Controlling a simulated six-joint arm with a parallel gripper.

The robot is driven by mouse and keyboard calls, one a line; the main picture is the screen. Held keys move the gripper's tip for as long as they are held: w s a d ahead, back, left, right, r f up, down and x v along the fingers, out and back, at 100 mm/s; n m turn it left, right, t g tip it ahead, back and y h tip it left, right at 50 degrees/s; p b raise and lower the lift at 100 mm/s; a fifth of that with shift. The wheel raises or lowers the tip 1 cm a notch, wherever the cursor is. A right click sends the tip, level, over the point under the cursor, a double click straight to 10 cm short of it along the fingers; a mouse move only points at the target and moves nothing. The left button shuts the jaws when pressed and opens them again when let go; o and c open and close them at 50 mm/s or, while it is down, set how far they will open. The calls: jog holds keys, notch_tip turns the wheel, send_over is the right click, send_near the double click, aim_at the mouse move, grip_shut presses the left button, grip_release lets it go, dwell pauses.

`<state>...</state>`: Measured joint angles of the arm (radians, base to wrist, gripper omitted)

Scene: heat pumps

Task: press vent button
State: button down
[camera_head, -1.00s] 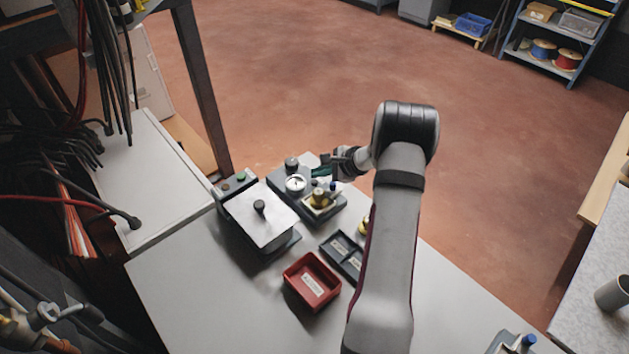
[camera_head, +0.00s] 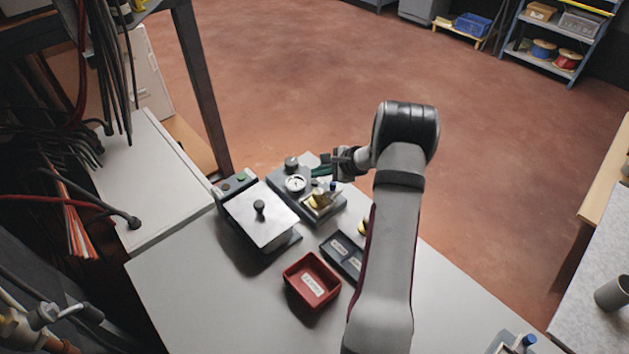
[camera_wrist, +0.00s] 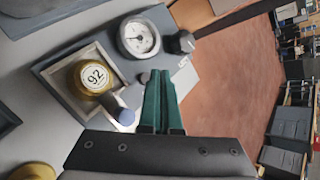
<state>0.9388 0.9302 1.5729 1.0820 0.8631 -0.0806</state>
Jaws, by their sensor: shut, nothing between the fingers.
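My gripper (camera_head: 318,171) is shut and empty, its green fingers close together over the far right end of a grey test fixture (camera_head: 285,191). In the wrist view the fingertips (camera_wrist: 158,72) are right beside a small grey round button (camera_wrist: 145,77); I cannot tell whether they touch it. No vent label is readable. The fixture carries a round white gauge (camera_head: 295,184), which also shows in the wrist view (camera_wrist: 138,37), and a black knob (camera_wrist: 182,42). A brass part marked 92 (camera_wrist: 94,76) sits in the square nest, with a blue-ended cylinder (camera_wrist: 126,117) at its corner.
A box with a metal lid and black knob (camera_head: 259,207) stands left of the fixture. A red bin (camera_head: 298,297) and a dark divided tray (camera_head: 329,256) are nearer. A white label patch (camera_wrist: 188,80) lies beside the fingers. The front tabletop is clear.

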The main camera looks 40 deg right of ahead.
aim_at(318, 185)
jog(key=shift+f, duration=0.1)
dwell(0.7)
jog(key=shift+f, duration=0.35)
jog(key=shift+f, duration=0.35)
dwell(0.4)
jog(key=shift+r, duration=0.8)
jog(key=shift+r, duration=2.5)
